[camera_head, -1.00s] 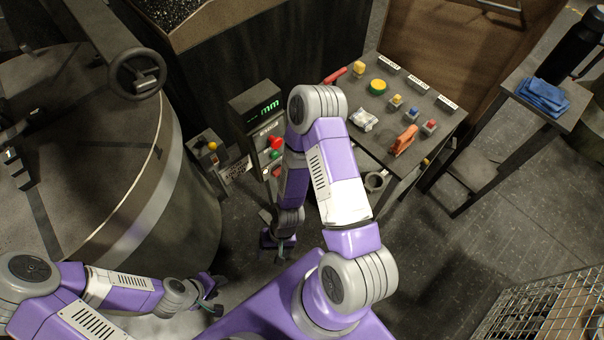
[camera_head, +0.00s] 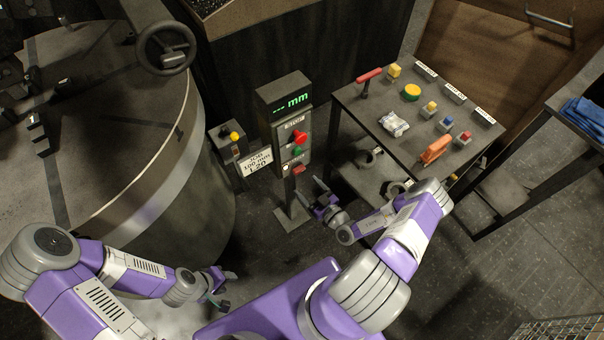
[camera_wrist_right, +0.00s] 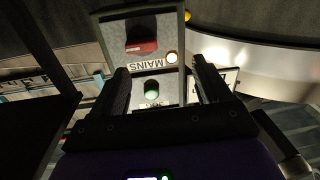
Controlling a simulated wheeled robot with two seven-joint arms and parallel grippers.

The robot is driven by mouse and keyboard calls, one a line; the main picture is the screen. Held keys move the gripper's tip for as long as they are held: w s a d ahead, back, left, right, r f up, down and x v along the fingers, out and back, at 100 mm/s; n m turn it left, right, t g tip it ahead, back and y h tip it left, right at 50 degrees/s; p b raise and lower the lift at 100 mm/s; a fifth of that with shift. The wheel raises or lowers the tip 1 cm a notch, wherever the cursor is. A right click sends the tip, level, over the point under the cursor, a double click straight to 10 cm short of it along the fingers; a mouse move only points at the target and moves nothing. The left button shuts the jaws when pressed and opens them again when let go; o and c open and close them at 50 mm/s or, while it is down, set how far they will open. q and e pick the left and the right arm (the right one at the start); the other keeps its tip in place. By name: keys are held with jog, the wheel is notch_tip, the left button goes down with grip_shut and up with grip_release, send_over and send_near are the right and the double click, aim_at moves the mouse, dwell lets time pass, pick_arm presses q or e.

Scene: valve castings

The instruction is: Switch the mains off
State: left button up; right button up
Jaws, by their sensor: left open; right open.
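The control post (camera_head: 286,90) stands in the middle of the head view with a green "mm" display, a red mushroom button (camera_head: 299,137) and a green button (camera_head: 297,151). Low on it is the red mains switch (camera_head: 299,170), beside a pale lamp that looks lit. In the right wrist view the mains switch (camera_wrist_right: 141,47) and its upside-down MAINS label (camera_wrist_right: 147,65) lie beyond my fingers. My right gripper (camera_head: 313,192) is open and empty, just below and right of the switch, apart from it. My left gripper (camera_head: 228,288) is open and empty at lower left.
A bench (camera_head: 370,127) at right carries several coloured buttons, a red-handled lever (camera_head: 369,76) and an orange part (camera_head: 435,150). A large round machine (camera_head: 190,150) fills the left. A small box with a yellow button (camera_head: 234,136) and a sign (camera_head: 256,161) stand left of the post.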

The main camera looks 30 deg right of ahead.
aim_at(301, 171)
jog(key=w, duration=0.2)
jog(key=w+d+m+h, duration=0.1)
jog(key=w, duration=0.2)
jog(key=w+m+b, duration=0.1)
jog(key=w, duration=0.1)
jog(key=shift+w+d+f+h, duration=0.2)
jog(key=shift+w+h, duration=0.05)
jog(key=shift+h, duration=0.05)
jog(key=c, duration=1)
